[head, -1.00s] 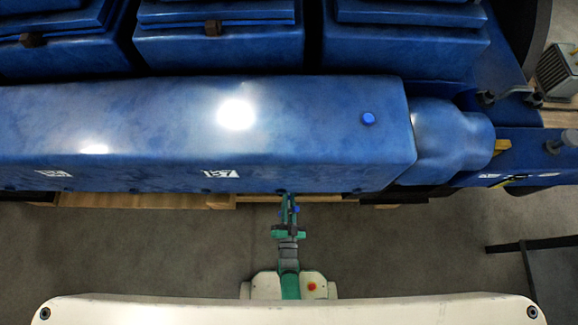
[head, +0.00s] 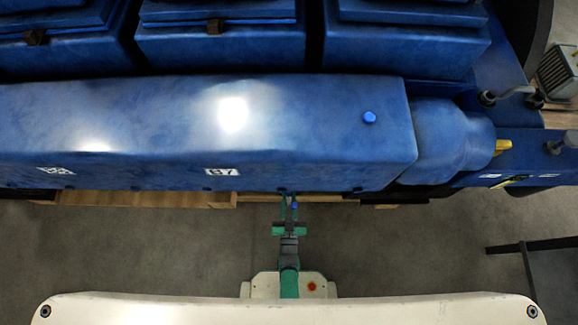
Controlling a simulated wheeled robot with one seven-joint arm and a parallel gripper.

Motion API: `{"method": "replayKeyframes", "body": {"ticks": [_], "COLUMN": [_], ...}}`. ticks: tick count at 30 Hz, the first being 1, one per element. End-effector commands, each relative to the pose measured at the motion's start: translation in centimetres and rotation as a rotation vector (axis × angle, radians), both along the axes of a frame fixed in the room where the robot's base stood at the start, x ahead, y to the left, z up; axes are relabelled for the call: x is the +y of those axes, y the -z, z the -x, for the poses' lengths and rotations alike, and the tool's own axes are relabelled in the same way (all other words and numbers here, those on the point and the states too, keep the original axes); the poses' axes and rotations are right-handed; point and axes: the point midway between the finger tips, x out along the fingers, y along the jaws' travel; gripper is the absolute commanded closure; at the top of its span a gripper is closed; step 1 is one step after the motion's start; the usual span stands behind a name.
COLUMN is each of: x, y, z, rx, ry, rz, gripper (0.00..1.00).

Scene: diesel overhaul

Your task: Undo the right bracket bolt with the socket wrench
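My gripper (head: 289,204) is in the head view, low in the middle, at the near lower edge of the big blue engine housing (head: 320,150). Its two green fingers look spread apart, and a small blue piece shows by the right one. The fingertips run up to the housing's edge and are partly hidden there, so I cannot tell whether they hold anything. Small dark bolt heads (head: 357,189) line the lower edge of the housing. I cannot make out the bracket, or which bolt is the right bracket bolt. I cannot make out a socket wrench.
Wooden beams (head: 150,199) lie under the housing. A dark table (head: 550,270) stands at the lower right. Blue cylinder covers (head: 215,45) rise behind the housing. A yellow part (head: 503,146) sits at the right end. The grey floor (head: 420,250) between me and the engine is open.

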Motion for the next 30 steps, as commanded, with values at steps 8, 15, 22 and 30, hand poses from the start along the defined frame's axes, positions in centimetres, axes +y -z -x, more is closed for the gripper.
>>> {"method": "replayKeyframes", "body": {"ticks": [8,15,22,30], "x": [-0.08,-0.04,-0.07,0.04], "y": [0.04,0.12,0.19,0.30], "z": [0.04,0.12,0.18,0.26], "rx": [0.000,0.003,0.004,0.005], "ry": [0.002,0.001,0.001,-0.002], "rz": [0.378,0.696,1.000,1.352], "gripper": [1.00,1.00,1.00,1.00]}}
